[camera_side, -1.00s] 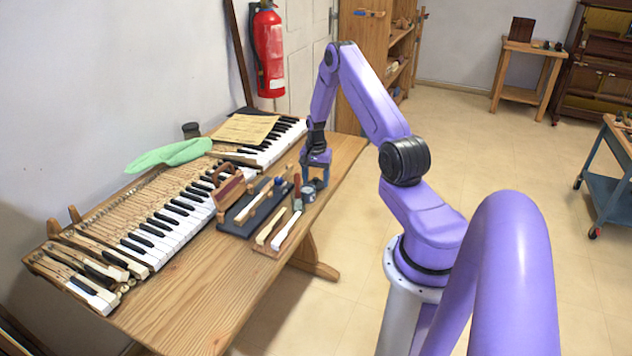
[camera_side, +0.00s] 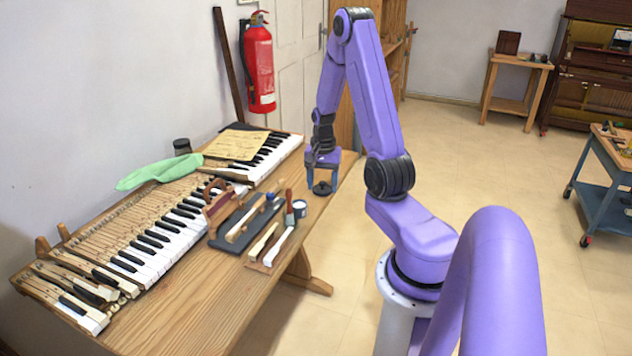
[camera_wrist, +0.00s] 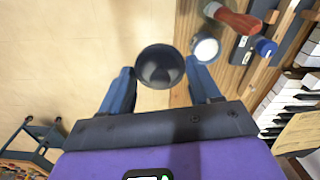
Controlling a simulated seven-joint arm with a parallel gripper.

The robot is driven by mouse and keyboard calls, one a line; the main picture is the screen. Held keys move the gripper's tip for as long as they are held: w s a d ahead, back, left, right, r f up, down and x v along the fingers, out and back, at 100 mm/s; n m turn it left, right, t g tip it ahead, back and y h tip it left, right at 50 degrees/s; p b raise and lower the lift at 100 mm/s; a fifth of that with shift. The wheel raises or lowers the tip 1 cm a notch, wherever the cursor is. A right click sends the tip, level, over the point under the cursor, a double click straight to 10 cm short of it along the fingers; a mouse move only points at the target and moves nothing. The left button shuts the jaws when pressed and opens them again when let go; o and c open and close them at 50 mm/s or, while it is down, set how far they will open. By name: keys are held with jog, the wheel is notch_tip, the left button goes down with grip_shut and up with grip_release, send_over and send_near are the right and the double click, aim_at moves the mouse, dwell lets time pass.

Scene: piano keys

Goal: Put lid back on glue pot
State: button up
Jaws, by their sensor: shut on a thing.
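The glue pot (camera_side: 299,208) is a small grey-blue pot near the right edge of the workbench. Its top is uncovered, with a pale round opening, and it also shows in the wrist view (camera_wrist: 205,47). The dark round lid (camera_side: 322,189) is between the fingers of my gripper (camera_side: 322,176), and it also shows in the wrist view (camera_wrist: 160,66). My gripper is shut on the lid, behind and to the right of the pot in the side view. Lid and pot are apart. The lid's height above the bench is hard to tell.
The keyboard (camera_side: 170,228) fills the bench's left side. The bench's right edge is close to my gripper.

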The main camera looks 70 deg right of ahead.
jog(key=shift+s+a+r, duration=0.5)
jog(key=shift+s+a, duration=0.2)
jog(key=shift+a, duration=0.05)
jog(key=w+d+f, duration=0.2)
jog(key=w+d, duration=0.1)
jog(key=w, duration=0.7)
jog(key=shift+s+a+f, duration=0.1)
jog(key=shift+f, duration=3)
jog(key=shift+f, duration=0.2)
jog(key=o, duration=1.2)
jog(key=shift+o, duration=0.2)
